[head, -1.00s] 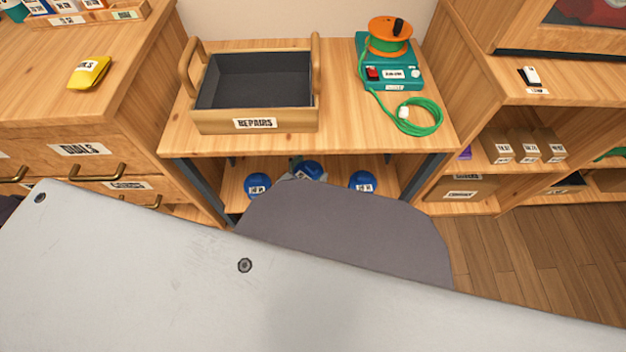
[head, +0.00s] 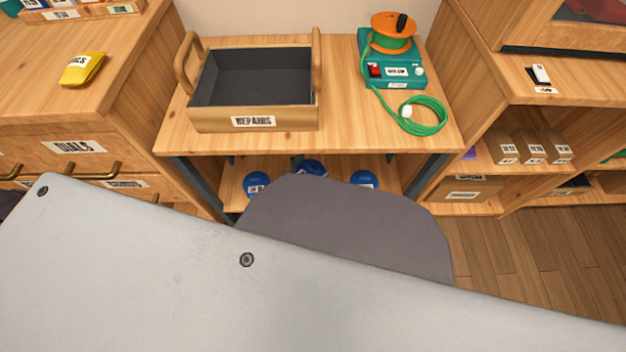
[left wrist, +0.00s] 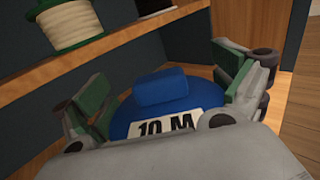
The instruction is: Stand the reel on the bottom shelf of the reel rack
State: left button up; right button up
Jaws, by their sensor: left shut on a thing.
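The blue reel (left wrist: 125,115) shows in the left wrist view, with a white "10 M" label and a raised blue block on its face. My left gripper (left wrist: 162,82) is shut on it, with a green-padded finger at either side. The label's lower part is hidden by my gripper's body. In the left wrist view a wooden shelf (left wrist: 150,48) carries a cream-wound reel (left wrist: 72,25) above and left of the blue reel. Whether the blue reel touches a surface cannot be told. In the head view my near grey parts hide most of the arm; my right gripper is not in view.
In the head view, blue labelled round things (head: 365,179) sit on the shelf under the table (head: 345,136). On top stand the REPAIRS tray (head: 300,115) and a teal device (head: 392,72) with an orange spool (head: 393,25) and green cord. Cabinets flank it closely.

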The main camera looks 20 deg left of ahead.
aim_at(314, 172)
pick_arm(q)
jog(key=shift+f+b, duration=0.95)
jog(key=shift+f, duration=1.05)
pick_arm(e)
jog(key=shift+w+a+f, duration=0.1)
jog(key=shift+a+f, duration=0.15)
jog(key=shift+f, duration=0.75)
pick_arm(q)
jog(key=shift+f+b, duration=1.05)
jog(key=shift+f, duration=0.8)
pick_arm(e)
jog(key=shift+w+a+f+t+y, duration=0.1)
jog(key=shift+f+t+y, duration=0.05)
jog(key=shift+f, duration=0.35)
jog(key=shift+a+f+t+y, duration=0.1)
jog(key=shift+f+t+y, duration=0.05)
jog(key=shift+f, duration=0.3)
pick_arm(q)
jog(key=o, duration=1)
jog(key=shift+f, duration=0.2)
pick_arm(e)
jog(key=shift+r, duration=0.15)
pick_arm(q)
jog(key=shift+r, duration=0.1)
